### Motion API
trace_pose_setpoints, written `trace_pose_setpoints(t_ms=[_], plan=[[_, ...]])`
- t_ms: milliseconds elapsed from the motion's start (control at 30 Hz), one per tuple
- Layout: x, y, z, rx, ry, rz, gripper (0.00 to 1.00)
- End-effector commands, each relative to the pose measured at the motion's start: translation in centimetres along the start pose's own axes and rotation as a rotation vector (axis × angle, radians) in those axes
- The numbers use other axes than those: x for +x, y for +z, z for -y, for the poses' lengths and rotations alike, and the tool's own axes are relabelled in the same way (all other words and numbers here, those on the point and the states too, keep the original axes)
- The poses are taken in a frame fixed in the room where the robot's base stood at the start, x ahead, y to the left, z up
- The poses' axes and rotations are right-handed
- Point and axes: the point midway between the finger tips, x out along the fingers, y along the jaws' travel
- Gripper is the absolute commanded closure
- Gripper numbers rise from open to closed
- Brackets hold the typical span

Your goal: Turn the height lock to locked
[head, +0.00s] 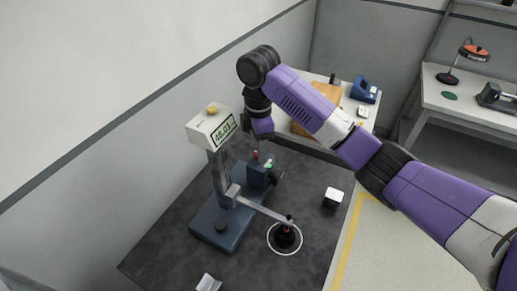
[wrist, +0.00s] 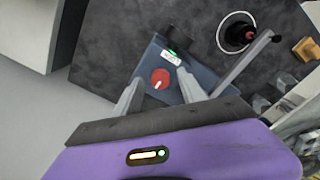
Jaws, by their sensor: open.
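The height gauge has a dark blue base (head: 222,226), an upright column and a display head (head: 213,128) with green digits. Its blue carriage block (head: 260,174) carries a red round knob (head: 255,155), apparently the height lock. In the wrist view the red knob (wrist: 160,78) has a white pointer mark, with a small white label and green light (wrist: 171,55) beside it. My gripper (wrist: 159,80) is open, its two fingers on either side of the knob. Contact cannot be told. In the head view my gripper (head: 259,146) is above the block, its fingertips hard to make out.
A measuring arm (head: 262,208) reaches from the gauge to a dark part with a red spot (head: 285,236) inside a white ring. A small white-topped block (head: 333,197) stands on the dark mat. Side benches hold a blue device (head: 364,90) and a lamp (head: 472,52).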

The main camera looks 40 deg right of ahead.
Motion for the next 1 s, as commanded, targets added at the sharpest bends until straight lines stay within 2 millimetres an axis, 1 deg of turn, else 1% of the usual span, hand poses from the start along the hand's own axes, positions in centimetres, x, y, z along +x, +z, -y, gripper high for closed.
trace_pose_setpoints(t_ms=[100,333,467,500,567,600,833,1000], plan=[[0.48,-0.01,0.03,0.0,-0.001,0.0,0.52],[0.49,0.0,0.01,0.0,0.0,0.0,0.52],[0.48,0.0,0.01,0.0,0.0,0.0,0.77],[0.48,0.0,0.01,0.0,0.0,0.0,0.85],[0.47,0.0,0.01,0.0,0.0,0.0,0.97],[0.47,0.0,0.01,0.0,0.0,0.0,1.0],[0.4,-0.02,0.03,0.009,-0.001,0.0,1.0],[0.23,-0.02,0.03,0.059,-0.001,-0.001,1.0]])
